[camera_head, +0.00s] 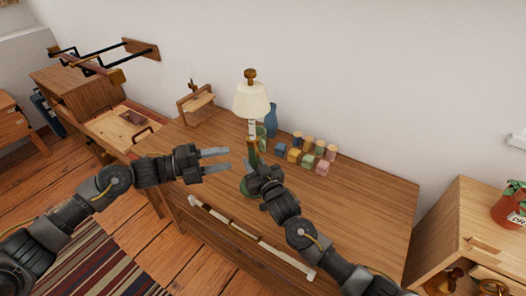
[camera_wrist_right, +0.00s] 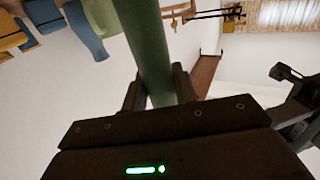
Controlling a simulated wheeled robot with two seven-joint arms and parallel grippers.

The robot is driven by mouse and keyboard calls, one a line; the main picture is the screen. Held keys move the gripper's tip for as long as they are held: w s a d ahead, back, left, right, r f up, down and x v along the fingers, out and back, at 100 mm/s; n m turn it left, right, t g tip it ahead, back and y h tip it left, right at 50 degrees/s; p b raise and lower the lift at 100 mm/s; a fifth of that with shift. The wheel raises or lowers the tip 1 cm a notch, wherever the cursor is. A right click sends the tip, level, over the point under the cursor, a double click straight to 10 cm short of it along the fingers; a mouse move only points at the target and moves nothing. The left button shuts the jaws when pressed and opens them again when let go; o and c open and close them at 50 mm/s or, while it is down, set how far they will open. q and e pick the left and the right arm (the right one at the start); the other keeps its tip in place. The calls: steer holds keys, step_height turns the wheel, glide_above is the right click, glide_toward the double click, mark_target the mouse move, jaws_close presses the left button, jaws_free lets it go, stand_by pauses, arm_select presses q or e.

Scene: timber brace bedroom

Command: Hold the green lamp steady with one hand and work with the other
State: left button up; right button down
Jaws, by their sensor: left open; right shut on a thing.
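The green lamp stands upright on the wooden table (camera_head: 365,222), with a cream shade (camera_head: 251,101) and a brown knob (camera_head: 250,75) on top. Its green base (camera_head: 246,187) shows partly beside my right gripper. My right gripper (camera_head: 255,172) is shut on the lamp's green stem, which also shows between the fingers in the right wrist view (camera_wrist_right: 152,55). My left gripper (camera_head: 222,160) is open and empty, its fingers pointing right toward the stem, a little left of it. The right gripper hides part of the lower stem.
A blue vase (camera_head: 271,120) stands behind the lamp. Several coloured blocks (camera_head: 308,160) lie to its right. A small wooden stand (camera_head: 195,103) is at the back left. A pale rail (camera_head: 250,237) runs along the table's front. The table's right side is clear.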

mark_target(256, 153)
arm_select(q)
steer(key=x, duration=1.2)
steer(key=shift+s+d+r, duration=0.1)
steer(key=shift+s+r, duration=0.05)
steer(key=shift+r, duration=0.05)
jaws_close()
steer(key=n+t+y, duration=0.1)
steer(key=t, duration=0.1)
steer(key=w+d+n+t+y, duration=0.1)
steer(key=n+t, duration=0.3)
steer(key=shift+w+d+t+y, duration=0.25)
steer(key=shift+d+t+y, duration=0.1)
steer(key=shift+t+y, duration=0.05)
